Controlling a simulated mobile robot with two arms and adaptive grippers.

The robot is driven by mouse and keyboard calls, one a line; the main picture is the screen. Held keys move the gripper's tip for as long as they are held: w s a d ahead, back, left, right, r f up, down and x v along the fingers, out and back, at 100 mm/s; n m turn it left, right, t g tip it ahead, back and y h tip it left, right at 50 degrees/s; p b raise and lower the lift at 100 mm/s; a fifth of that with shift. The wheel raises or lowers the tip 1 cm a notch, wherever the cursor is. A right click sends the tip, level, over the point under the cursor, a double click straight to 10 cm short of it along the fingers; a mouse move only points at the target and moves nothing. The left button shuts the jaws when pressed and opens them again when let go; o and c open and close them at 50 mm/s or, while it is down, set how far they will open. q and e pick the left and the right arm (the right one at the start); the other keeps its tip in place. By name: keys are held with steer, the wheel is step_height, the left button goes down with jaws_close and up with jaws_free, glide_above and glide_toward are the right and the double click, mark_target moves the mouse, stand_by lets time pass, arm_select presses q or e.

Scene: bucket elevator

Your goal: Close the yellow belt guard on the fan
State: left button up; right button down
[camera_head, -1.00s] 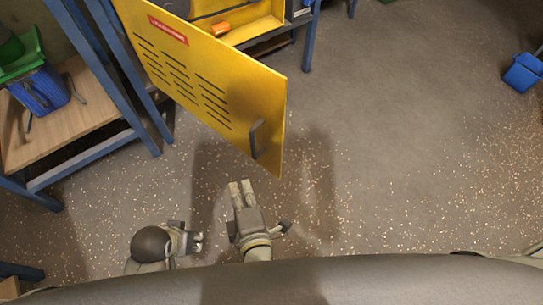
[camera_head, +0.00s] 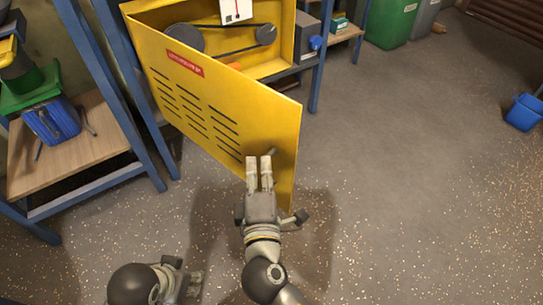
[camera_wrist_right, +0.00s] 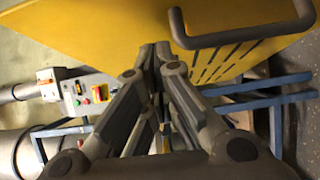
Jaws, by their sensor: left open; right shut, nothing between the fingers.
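The yellow belt guard (camera_head: 215,100) stands swung open in the head view, its slotted, red-labelled face towards me. Behind it, pulleys and a belt (camera_head: 225,45) show inside the yellow housing (camera_head: 285,55). My right gripper (camera_head: 259,158) is shut and empty at the guard's lower right, overlapping the handle, which is mostly hidden there. In the right wrist view the dark handle (camera_wrist_right: 240,37) stands out from the guard (camera_wrist_right: 100,28), just right of my right fingertips (camera_wrist_right: 154,47). Whether they touch the guard is unclear. My left gripper (camera_head: 192,283) is open, low and away from the guard.
A blue-framed wooden bench (camera_head: 70,150) with a green and blue item stands at the left. A green bin (camera_head: 390,22) is at the back and a blue bucket (camera_head: 523,112) at the far right. The floor on the right is clear. A control box (camera_wrist_right: 90,92) shows in the right wrist view.

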mark_target(270, 140)
steer(key=shift+w+d, duration=1.25)
steer(key=shift+w, duration=0.15)
